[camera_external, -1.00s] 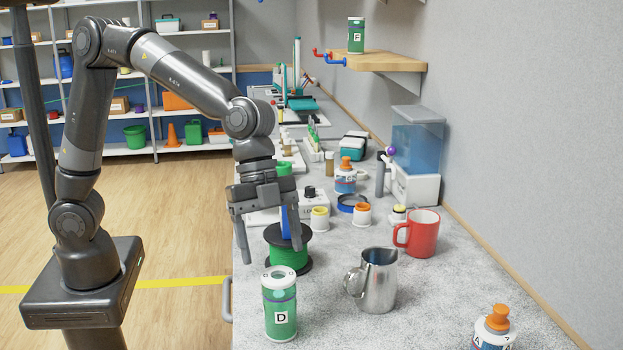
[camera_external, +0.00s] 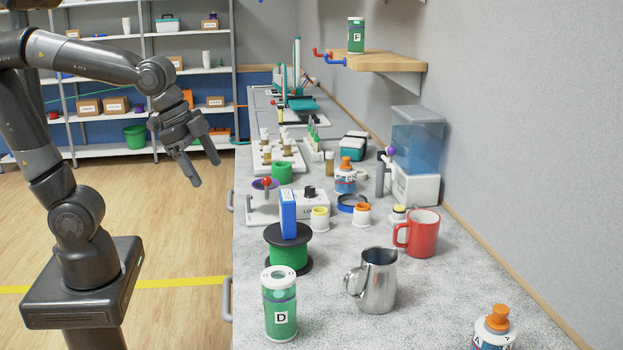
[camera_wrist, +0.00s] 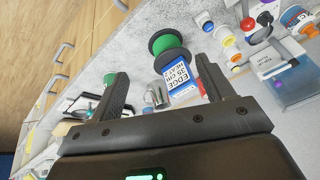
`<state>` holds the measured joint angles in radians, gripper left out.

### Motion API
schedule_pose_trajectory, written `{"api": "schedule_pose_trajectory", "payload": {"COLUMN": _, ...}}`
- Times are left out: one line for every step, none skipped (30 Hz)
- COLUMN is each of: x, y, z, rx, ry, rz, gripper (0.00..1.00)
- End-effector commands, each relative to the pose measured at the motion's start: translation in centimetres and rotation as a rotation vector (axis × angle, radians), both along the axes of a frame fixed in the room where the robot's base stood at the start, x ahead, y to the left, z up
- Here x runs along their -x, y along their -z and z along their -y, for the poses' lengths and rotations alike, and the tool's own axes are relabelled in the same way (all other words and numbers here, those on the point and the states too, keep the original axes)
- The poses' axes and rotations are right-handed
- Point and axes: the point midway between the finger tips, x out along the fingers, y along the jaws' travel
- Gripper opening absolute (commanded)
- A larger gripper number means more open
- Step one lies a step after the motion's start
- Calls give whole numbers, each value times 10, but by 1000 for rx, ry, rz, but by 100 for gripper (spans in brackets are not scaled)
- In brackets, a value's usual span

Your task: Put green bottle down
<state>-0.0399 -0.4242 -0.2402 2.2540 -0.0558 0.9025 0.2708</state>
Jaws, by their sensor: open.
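A green-and-white cylindrical container marked D (camera_external: 280,305) stands upright on the near left of the grey counter (camera_external: 430,300). A similar green one marked F (camera_external: 356,36) stands on the wooden wall shelf. I cannot tell which of them, if either, is the green bottle. My gripper (camera_external: 205,172) is open and empty, left of the counter edge and apart from both containers. In the wrist view, nothing is held between the fingers (camera_wrist: 162,70).
A blue box (camera_external: 289,214) stands on a green-wire spool (camera_external: 288,257) behind container D. A metal pitcher (camera_external: 378,283), red mug (camera_external: 424,235) and orange-capped bottle (camera_external: 494,330) stand to the right. Small jars and instruments crowd the far counter.

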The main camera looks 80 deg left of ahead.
Motion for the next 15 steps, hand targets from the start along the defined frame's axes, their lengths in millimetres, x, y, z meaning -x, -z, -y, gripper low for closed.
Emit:
{"api": "schedule_pose_trajectory", "payload": {"x": 16, "y": -1, "z": -15, "rx": 14, "ry": -62, "rz": 19, "gripper": 74}}
{"api": "schedule_pose_trajectory", "payload": {"x": 24, "y": 0, "z": -24, "rx": 25, "ry": -100, "rz": 27, "gripper": 74}}
{"api": "schedule_pose_trajectory", "payload": {"x": 35, "y": 1, "z": -35, "rx": 44, "ry": -149, "rz": 38, "gripper": 74}}
{"api": "schedule_pose_trajectory", "payload": {"x": 43, "y": 3, "z": -42, "rx": 56, "ry": -184, "rz": 45, "gripper": 74}}
{"api": "schedule_pose_trajectory", "payload": {"x": 50, "y": 4, "z": -49, "rx": 71, "ry": -217, "rz": 51, "gripper": 74}}
{"api": "schedule_pose_trajectory", "payload": {"x": 59, "y": 7, "z": -57, "rx": 88, "ry": -258, "rz": 59, "gripper": 74}}
{"api": "schedule_pose_trajectory", "payload": {"x": 65, "y": 9, "z": -62, "rx": 100, "ry": -283, "rz": 64, "gripper": 74}}
{"api": "schedule_pose_trajectory", "payload": {"x": 71, "y": 11, "z": -67, "rx": 112, "ry": -308, "rz": 69, "gripper": 74}}
{"api": "schedule_pose_trajectory", "payload": {"x": 77, "y": 13, "z": -72, "rx": 126, "ry": -335, "rz": 74, "gripper": 74}}
{"api": "schedule_pose_trajectory", "payload": {"x": 81, "y": 15, "z": -75, "rx": 137, "ry": -353, "rz": 76, "gripper": 74}}
{"api": "schedule_pose_trajectory", "payload": {"x": 85, "y": 16, "z": -77, "rx": 146, "ry": -367, "rz": 79, "gripper": 74}}
{"api": "schedule_pose_trajectory", "payload": {"x": 88, "y": 18, "z": -80, "rx": 155, "ry": -383, "rz": 81, "gripper": 74}}
{"api": "schedule_pose_trajectory", "payload": {"x": 90, "y": 19, "z": -82, "rx": 161, "ry": -392, "rz": 83, "gripper": 74}}
{"api": "schedule_pose_trajectory", "payload": {"x": 92, "y": 20, "z": -83, "rx": 165, "ry": -398, "rz": 83, "gripper": 74}}
{"api": "schedule_pose_trajectory", "payload": {"x": 93, "y": 20, "z": -84, "rx": 168, "ry": -405, "rz": 84, "gripper": 74}}
